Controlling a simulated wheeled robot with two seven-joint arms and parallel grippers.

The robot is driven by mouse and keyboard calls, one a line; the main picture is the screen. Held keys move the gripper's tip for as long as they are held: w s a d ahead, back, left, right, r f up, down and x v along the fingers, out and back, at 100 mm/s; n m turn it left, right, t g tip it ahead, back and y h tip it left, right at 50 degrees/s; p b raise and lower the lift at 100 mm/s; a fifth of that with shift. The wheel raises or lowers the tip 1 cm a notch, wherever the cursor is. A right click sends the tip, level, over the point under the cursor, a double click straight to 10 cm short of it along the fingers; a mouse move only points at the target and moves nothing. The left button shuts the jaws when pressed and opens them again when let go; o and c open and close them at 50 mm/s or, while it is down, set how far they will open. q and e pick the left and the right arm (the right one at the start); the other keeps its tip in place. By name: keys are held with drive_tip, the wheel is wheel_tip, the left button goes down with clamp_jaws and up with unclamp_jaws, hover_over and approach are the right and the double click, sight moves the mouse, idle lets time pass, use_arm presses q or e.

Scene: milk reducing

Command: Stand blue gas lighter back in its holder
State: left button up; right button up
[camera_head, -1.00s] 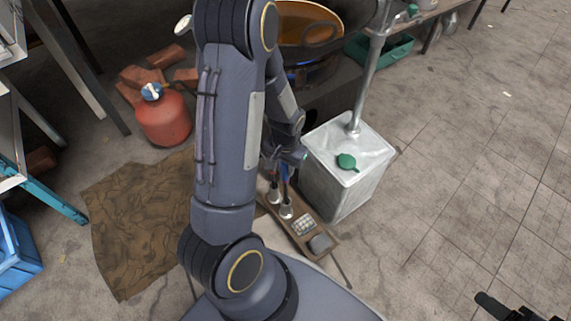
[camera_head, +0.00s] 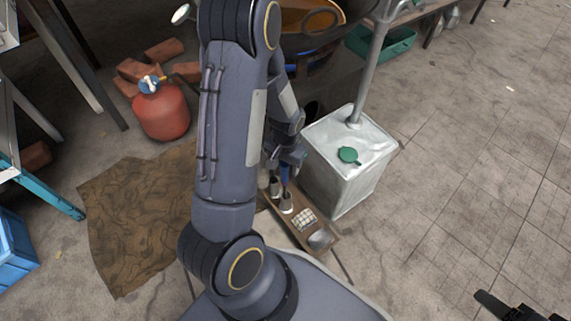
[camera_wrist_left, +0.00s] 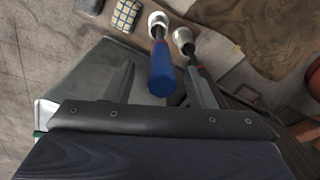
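The blue gas lighter (camera_wrist_left: 162,72) points handle-up, its shaft leading down to a pale metal cup (camera_wrist_left: 157,20) of the holder; it looks seated there, though the depth of its tip is hidden. In the head view its blue handle (camera_head: 285,173) shows above the front cup (camera_head: 286,204). My left gripper (camera_wrist_left: 161,72) has its fingers apart on either side of the blue handle, with gaps visible. A second cup (camera_wrist_left: 183,37) beside it holds a dark, reddish-handled tool (camera_wrist_left: 194,68). My right gripper (camera_head: 490,301) shows only partly at the lower right; its opening is unclear.
The cups stand on a wooden board (camera_head: 268,198) with a gridded block (camera_head: 304,219) and a grey piece. A metal canister (camera_head: 340,180) with a green cap stands close right. A brown cloth (camera_head: 130,220) and red gas cylinder (camera_head: 161,113) lie left. The right floor is clear.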

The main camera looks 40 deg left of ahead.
use_arm(q)
wheel_tip(320, 180, up, 8)
drive_tip(key=p, duration=0.3)
drive_tip(key=shift+f+p, duration=0.1)
drive_tip(key=shift+p, duration=0.3)
wheel_tip(320, 180, up, 9)
drive_tip(key=p, duration=0.8)
idle(0.5)
